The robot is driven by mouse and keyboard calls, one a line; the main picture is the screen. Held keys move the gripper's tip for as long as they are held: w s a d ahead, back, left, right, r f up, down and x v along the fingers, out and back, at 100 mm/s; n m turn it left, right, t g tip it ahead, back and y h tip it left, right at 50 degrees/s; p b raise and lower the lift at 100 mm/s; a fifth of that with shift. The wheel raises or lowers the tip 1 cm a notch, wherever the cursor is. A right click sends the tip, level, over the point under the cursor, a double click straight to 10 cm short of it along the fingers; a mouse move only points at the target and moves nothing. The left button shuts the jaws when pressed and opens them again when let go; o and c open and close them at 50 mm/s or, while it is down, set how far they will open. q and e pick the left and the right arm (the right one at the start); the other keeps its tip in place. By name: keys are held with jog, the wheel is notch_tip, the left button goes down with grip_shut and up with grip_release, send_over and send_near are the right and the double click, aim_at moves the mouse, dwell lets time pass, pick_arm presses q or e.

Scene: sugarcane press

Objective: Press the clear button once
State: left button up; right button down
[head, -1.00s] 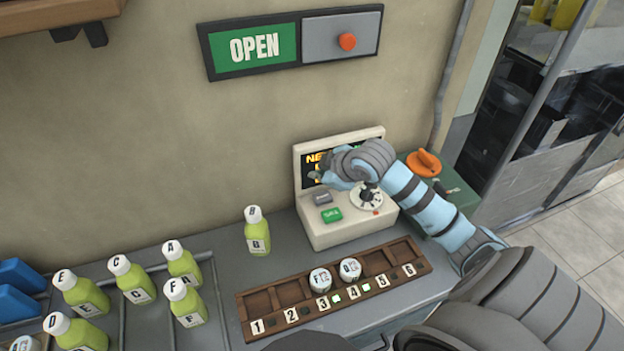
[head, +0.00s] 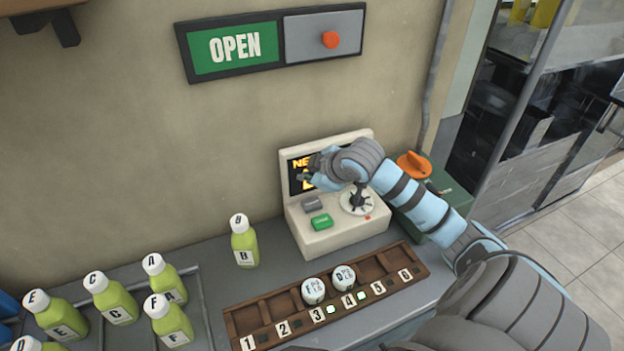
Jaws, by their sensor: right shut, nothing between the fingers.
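A cream console (head: 318,238) stands on the counter against the wall, with a dark screen (head: 293,177) showing partly hidden yellow-orange letters. On its sloped front are a grey button (head: 313,204), a green button (head: 321,221) and a round dial (head: 357,203). The button labels are too small to read, so I cannot tell which is the clear button. My right gripper (head: 311,177) reaches in from the right, across the screen. It is shut and empty, its tips above the grey button and seemingly apart from it. My left gripper is not in view.
A wooden rack (head: 270,308) with numbered slots holds two white-capped pieces (head: 314,290) in front of the console. A green bottle (head: 244,247) stands left of it; several more stand farther left. A green box with an orange knob (head: 413,164) is at right.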

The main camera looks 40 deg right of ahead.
jog(key=b, duration=0.3)
send_over(312, 205)
jog(key=f, duration=0.4)
jog(key=shift+w+a, duration=0.15)
jog(key=shift+w, duration=0.05)
jog(key=shift+f, duration=0.7)
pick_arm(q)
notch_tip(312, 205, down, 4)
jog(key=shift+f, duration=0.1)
pick_arm(e)
jog(key=shift+f, duration=0.1)
jog(key=shift+f, duration=0.25)
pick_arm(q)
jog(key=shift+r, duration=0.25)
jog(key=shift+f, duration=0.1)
pick_arm(e)
jog(key=shift+f, duration=0.55)
dwell(0.4)
pick_arm(q)
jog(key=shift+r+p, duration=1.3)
jog(key=shift+p, duration=0.15)
pick_arm(e)
jog(key=shift+r, duration=1)
